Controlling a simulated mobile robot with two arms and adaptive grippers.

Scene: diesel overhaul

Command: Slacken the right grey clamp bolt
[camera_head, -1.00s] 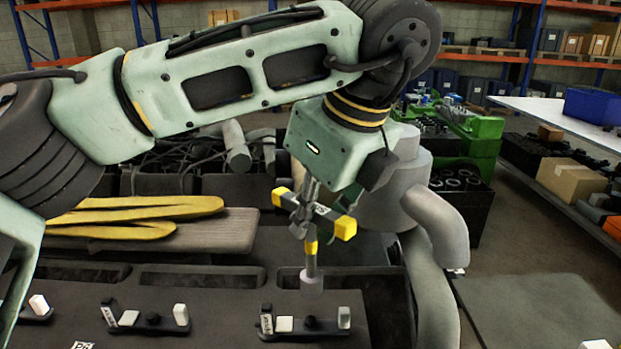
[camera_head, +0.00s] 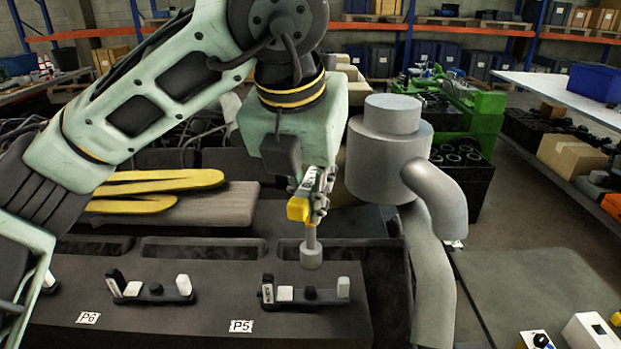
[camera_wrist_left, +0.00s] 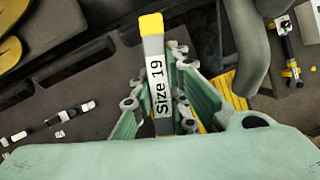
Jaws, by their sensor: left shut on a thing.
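My left gripper (camera_head: 318,196) is shut on the Size 19 tool (camera_wrist_left: 158,85), a grey and yellow handle with a grey socket end (camera_head: 311,254) pointing down. In the head view the socket appears just above and behind the P5 clamp (camera_head: 326,297), apart from it. That clamp is a dark bar with a labelled upright at its left, a pale block, a dark round knob and a pale upright at its right. I cannot tell which part is the right grey bolt. A similar clamp (camera_head: 152,297) sits near the P6 label. My right gripper is out of view.
A grey pipe (camera_head: 432,270) rises just right of the P5 clamp. Yellow straps (camera_head: 160,182) lie on a grey-brown pad behind the dark deck. The deck's front is clear.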

